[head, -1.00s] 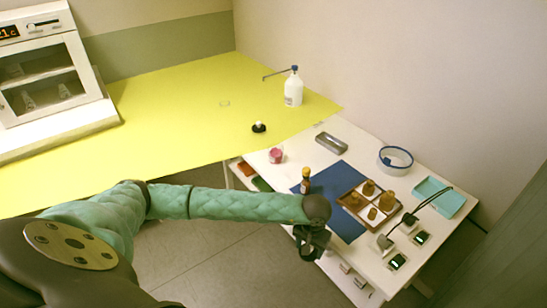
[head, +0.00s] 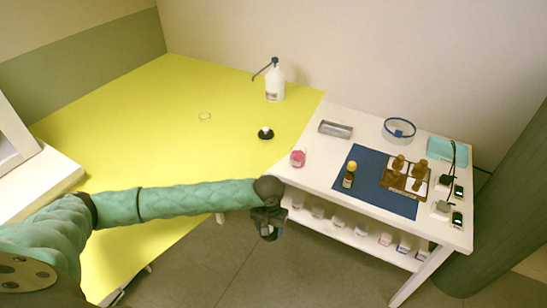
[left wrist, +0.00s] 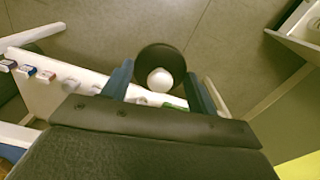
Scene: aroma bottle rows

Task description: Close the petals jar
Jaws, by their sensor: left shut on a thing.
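The petals jar (head: 298,157), small with pink contents, stands at the left end of the white table. No lid shows on it. My left gripper (head: 268,225) hangs over the floor just off the table's front left edge, apart from the jar and nearer to me. In the left wrist view the gripper (left wrist: 160,88) is shut on a round black lid (left wrist: 150,56) with a white knob. The lid is hard to make out in the head view. A similar black piece with a white knob (head: 265,133) lies on the yellow table. My right gripper is not in view.
On the white table (head: 318,178) are a blue mat (head: 374,165), an amber bottle (head: 348,180), a wooden tray of brown bottles (head: 393,183), a grey metal tray (head: 335,129) and a blue-rimmed bowl (head: 399,129). A white pump bottle (head: 274,87) stands on the yellow table (head: 150,130).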

